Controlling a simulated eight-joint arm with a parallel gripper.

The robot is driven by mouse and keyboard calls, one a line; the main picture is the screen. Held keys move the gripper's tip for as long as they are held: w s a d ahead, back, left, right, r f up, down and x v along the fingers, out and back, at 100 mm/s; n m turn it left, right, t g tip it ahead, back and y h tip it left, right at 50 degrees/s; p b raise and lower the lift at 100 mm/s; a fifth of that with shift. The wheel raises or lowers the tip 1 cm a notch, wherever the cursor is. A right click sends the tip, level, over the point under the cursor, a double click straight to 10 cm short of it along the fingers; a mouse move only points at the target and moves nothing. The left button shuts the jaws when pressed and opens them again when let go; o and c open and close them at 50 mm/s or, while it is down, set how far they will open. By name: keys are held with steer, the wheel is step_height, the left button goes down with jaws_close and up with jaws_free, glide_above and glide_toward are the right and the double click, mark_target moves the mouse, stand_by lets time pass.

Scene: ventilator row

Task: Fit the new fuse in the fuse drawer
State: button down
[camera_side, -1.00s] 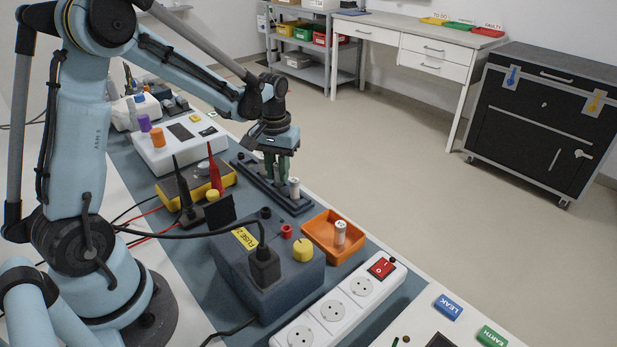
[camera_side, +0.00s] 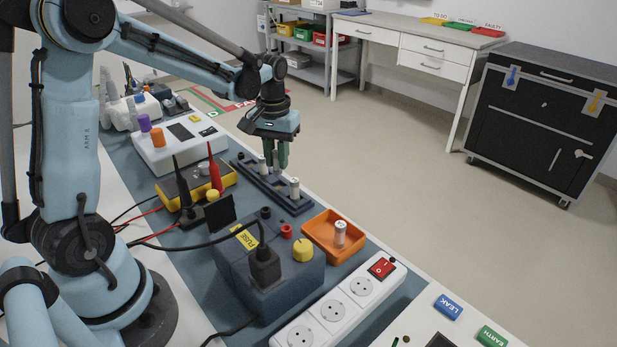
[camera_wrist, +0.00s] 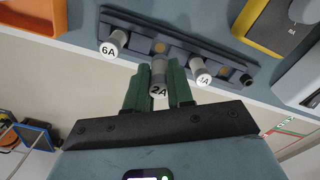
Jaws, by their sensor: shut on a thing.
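My gripper (camera_side: 276,155) is shut on a grey fuse marked 2A, which shows between its green fingers in the wrist view (camera_wrist: 159,80). It is just above the dark fuse rack (camera_side: 250,177). Fuses on either side stand upright in the rack: one marked 6A (camera_wrist: 114,45) and one with an unclear mark (camera_wrist: 203,72). A socket (camera_wrist: 158,47) shows behind the held fuse. Another white fuse (camera_side: 340,233) stands in the orange tray (camera_side: 311,228). The blue-grey box (camera_side: 283,283) has a yellow FUSE label (camera_side: 246,238); I cannot make out an open drawer on it.
A white power strip (camera_side: 345,306) lies in front of the tray. A yellow meter (camera_side: 168,198) with upright probes and a white device (camera_side: 178,150) stand left of the rack. A black plug and cable (camera_side: 264,268) stick up on the box.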

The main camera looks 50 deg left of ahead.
steer(key=shift+r, duration=0.25)
steer(key=shift+s+d+r, duration=0.15)
steer(key=shift+s, duration=0.15)
steer(key=s+d+r, duration=0.3)
steer(key=s, duration=0.5)
glide_toward(229, 218)
steer(key=s+d+r, duration=0.1)
steer(key=d, duration=0.3)
steer(key=shift+n, duration=0.4)
steer(key=shift+s+a+f, duration=0.1)
steer(key=shift+f, duration=1.45)
steer(key=shift+s+a+f, duration=0.1)
steer(key=shift+f, duration=1.4)
steer(key=shift+f, duration=0.75)
